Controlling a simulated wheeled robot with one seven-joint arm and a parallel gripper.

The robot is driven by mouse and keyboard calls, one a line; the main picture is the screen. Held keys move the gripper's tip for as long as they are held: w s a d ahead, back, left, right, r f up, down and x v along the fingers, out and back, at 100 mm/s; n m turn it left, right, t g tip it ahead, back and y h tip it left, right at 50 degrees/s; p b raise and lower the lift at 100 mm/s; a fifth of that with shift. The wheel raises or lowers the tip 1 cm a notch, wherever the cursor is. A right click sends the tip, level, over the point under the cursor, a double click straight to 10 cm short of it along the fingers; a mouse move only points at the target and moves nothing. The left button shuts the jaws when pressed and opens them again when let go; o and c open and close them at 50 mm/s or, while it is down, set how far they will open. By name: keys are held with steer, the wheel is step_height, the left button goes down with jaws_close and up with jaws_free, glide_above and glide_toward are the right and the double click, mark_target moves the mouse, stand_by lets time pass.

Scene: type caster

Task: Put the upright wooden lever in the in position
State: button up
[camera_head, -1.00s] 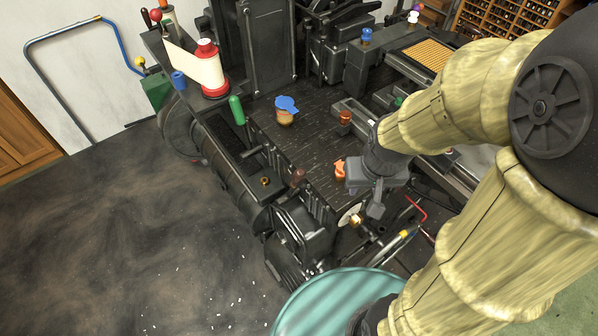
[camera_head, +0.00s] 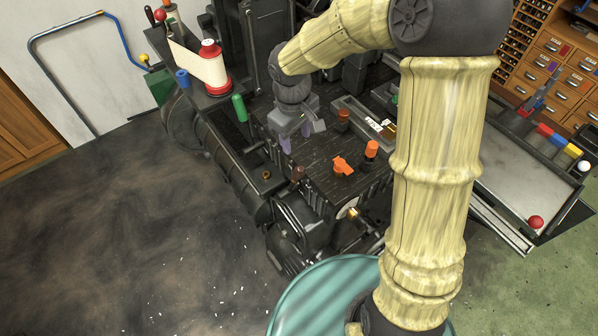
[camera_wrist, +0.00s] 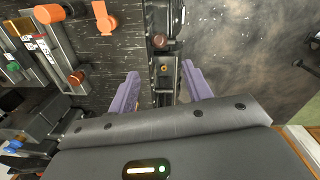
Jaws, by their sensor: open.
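A brown wooden-looking knob (camera_head: 297,174), probably the top of the upright lever, stands at the front edge of the dark machine. It also shows in the wrist view (camera_wrist: 160,41), beyond the fingertips and roughly between their lines. Its shaft is mostly hidden, so I cannot tell its exact lean. My gripper (camera_head: 296,137) is over the machine's black top, behind the knob and apart from it. Its purple fingers are spread and empty in the wrist view (camera_wrist: 160,69).
A green handle (camera_head: 239,109) stands left of my gripper. An orange wing-shaped piece (camera_head: 343,165) and an orange-topped knob (camera_head: 371,149) stand to the right. Open floor lies left.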

mark_target(299, 175)
steer(key=f, duration=1.1)
steer(key=f+p, duration=0.1)
steer(key=f, duration=0.5)
steer(key=shift+w+d+f, duration=0.25)
steer(key=shift+w+d, duration=0.1)
steer(key=shift+d, duration=0.05)
steer(key=shift+w, duration=0.1)
jaws_close()
